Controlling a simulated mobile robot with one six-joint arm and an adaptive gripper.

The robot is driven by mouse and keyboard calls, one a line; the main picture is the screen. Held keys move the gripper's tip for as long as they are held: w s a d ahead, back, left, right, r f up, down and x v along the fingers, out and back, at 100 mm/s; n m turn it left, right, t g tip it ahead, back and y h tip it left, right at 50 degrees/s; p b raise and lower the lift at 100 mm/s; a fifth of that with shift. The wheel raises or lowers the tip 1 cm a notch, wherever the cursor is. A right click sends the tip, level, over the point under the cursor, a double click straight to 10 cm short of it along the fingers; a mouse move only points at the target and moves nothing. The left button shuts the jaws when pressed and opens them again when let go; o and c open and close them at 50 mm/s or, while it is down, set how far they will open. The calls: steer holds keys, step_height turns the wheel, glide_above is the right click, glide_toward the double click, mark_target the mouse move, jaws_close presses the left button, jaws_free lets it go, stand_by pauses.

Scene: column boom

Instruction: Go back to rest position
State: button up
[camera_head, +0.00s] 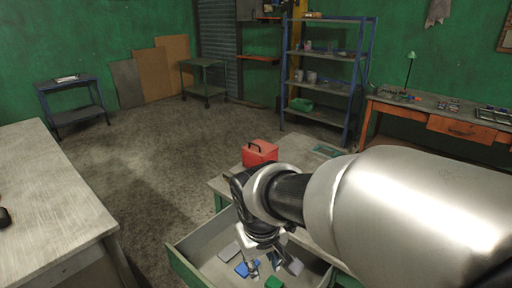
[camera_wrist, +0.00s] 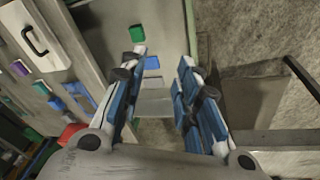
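My gripper (camera_head: 262,258) hangs low over an open drawer (camera_head: 184,262) in the head view, its fingers pointing down. In the wrist view my gripper (camera_wrist: 163,75) has its two blue-padded fingers spread apart, and I see nothing clamped between them. My arm hides part of the drawer.
A red toolbox (camera_head: 260,152) stands on the bench (camera_head: 290,150) behind the drawer. A large grey table (camera_head: 45,190) is at the left. Blue shelving (camera_head: 325,85) and an orange-drawered workbench (camera_head: 450,125) stand at the back right. The concrete floor (camera_head: 165,150) between is clear.

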steer(key=s+d+r+m+t, duration=0.1)
steer(key=s+d+r+m, duration=0.1)
steer(key=s+d, duration=0.4)
steer(key=s+d+r+m+t, duration=0.1)
steer(key=s+d+r+m, duration=0.1)
steer(key=s+d, duration=0.4)
steer(key=s+r, duration=0.1)
steer(key=s, duration=0.3)
steer(key=shift+s+d+r+m, duration=0.25)
steer(key=shift+s+d+m, duration=0.05)
steer(key=shift+d+m, duration=0.1)
